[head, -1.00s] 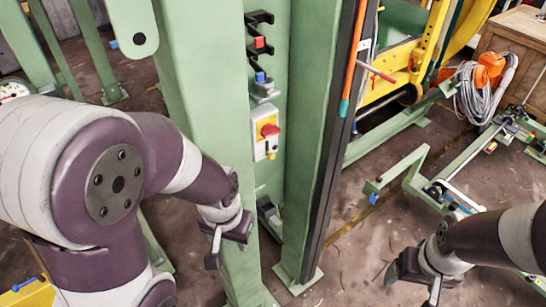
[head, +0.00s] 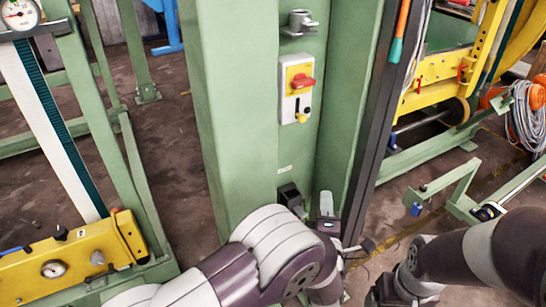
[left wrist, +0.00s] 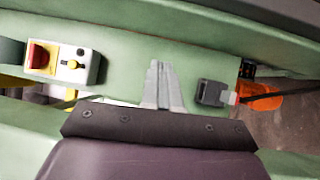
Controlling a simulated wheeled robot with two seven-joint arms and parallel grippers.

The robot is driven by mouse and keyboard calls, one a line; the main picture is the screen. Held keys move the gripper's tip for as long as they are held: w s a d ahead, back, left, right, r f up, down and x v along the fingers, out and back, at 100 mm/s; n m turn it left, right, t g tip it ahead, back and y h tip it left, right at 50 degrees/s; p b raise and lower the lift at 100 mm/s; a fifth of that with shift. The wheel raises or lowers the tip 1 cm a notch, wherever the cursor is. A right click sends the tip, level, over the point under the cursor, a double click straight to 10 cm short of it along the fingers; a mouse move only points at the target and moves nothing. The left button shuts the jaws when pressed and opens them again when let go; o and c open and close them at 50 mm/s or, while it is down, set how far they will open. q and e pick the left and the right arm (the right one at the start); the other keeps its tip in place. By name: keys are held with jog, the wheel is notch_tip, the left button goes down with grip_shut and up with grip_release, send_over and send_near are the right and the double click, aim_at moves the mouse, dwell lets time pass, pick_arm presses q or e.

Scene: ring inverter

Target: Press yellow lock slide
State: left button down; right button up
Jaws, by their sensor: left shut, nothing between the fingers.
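The yellow lock slide (head: 303,117) is a small yellow piece low on a white and yellow switch box (head: 285,105), under a red handle (head: 302,81). The box is fixed to the green column. In the left wrist view the slide (left wrist: 73,64) is at the left, beside the red handle (left wrist: 39,54). My left gripper (head: 326,200) is shut and empty below the box, apart from it. Its grey fingers (left wrist: 163,70) point up along the column in the left wrist view. My right gripper (head: 390,292) is partly cut off at the bottom edge; its jaws are unclear.
A small black fitting (head: 290,195) sits on the column close to my left fingers. A grey metal holder (head: 299,24) is above the switch box. A dark rail (head: 376,125) runs up the column's right edge. A yellow gauge unit (head: 75,262) stands at the lower left.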

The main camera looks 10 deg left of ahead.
aim_at(300, 117)
pick_arm(q)
jog(key=s+a+r+n+t+y, duration=0.2)
jog(key=a+r+n+t+y, duration=0.1)
jog(key=r+n+y, duration=0.3)
notch_tip(300, 117, up, 3)
jog(key=a+n, duration=0.1)
jog(key=n, duration=0.3)
jog(key=shift+s+a+t+y, duration=0.2)
jog(key=shift+a+t+y, duration=0.1)
jog(key=shift+y, duration=0.1)
jog(key=shift+w, duration=0.1)
jog(key=x, duration=0.9)
jog(key=shift+w+r+p, duration=0.2)
jog(key=shift+w+p, duration=0.1)
jog(key=shift+w, duration=0.05)
